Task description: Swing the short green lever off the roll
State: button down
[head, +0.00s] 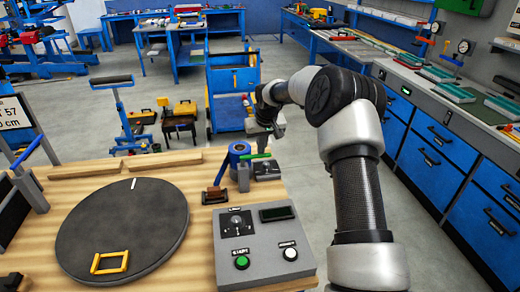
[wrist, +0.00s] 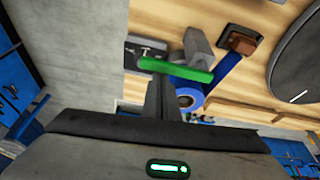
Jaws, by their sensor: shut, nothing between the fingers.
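The short green lever (wrist: 180,69) runs across the wrist view, with its right part over the blue roll (wrist: 187,97). In the head view the lever (head: 256,156) reaches from the blue roll (head: 238,150) toward the right. A grey block (wrist: 197,45) stands beside the roll, with a blue strip running from the roll to a brown-and-dark piece (wrist: 240,41). My gripper (wrist: 165,90) is shut and empty, its fingertips close to the lever's middle; I cannot tell whether they touch it. In the head view my gripper (head: 263,147) is above the lever, partly hiding it.
A dark round disc (head: 125,225) with a yellow handle (head: 110,262) lies on the wooden table at left. A grey control box (head: 262,245) with a green and a white button stands at the front. A small dark box (head: 267,170) sits right of the roll, near the table's edge.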

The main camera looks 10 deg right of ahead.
dwell(0.3)
jog(key=w+a+v, duration=0.1)
jog(key=v, duration=1.6)
jog(key=s+a+r+h, duration=0.1)
jog(key=s+a+r, duration=0.1)
jog(key=s+r, duration=0.7)
jog(key=s+f+m+t+p, duration=0.1)
jog(key=s+f, duration=0.1)
jog(key=s, duration=3)
jog(key=shift+s+d+t+y, duration=0.3)
jog(key=shift+t, duration=0.1)
